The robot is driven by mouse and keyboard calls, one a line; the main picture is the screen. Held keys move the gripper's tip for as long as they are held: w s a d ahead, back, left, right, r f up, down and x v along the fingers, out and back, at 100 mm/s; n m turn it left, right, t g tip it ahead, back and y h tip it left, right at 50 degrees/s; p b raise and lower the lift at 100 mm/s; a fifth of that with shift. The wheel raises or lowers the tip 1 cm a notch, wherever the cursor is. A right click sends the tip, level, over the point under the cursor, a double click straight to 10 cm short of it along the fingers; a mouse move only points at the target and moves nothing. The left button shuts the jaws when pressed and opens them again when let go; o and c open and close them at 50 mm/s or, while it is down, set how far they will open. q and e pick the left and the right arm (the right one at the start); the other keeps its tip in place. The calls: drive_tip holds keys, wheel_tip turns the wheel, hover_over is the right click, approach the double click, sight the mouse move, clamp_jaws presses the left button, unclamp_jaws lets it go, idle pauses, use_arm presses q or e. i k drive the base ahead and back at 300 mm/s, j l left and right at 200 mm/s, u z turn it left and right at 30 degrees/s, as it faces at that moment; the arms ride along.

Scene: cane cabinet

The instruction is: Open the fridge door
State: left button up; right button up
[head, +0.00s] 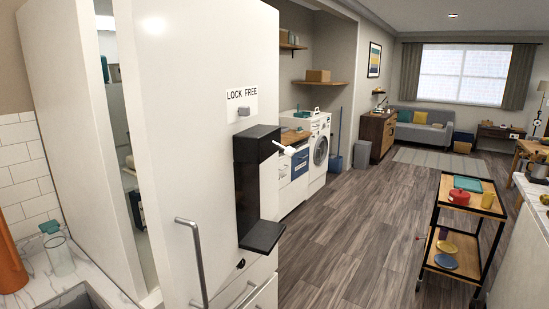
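The fridge door (185,120) is a large white panel filling the left of the head view. It stands ajar: a tall gap (120,150) between it and the white fridge side (65,100) shows part of the lit inside with some items. A grey vertical bar handle (192,262) is low on the door. A black dispenser-like unit (247,185) with a ledge juts from the door's right part, below a "LOCK FREE" label (242,95) with a grey knob. A small white lever (284,148) sticks out beside it. Neither of my grippers is in view.
A marble counter with a glass (60,257) and an orange bottle (10,262) is at lower left. A washing machine (319,148) stands beyond the door. A black-framed cart (462,205) stands on the right. The wooden floor (355,220) between is clear.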

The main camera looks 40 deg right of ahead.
sight(207, 173)
drive_tip(key=z, duration=1.2)
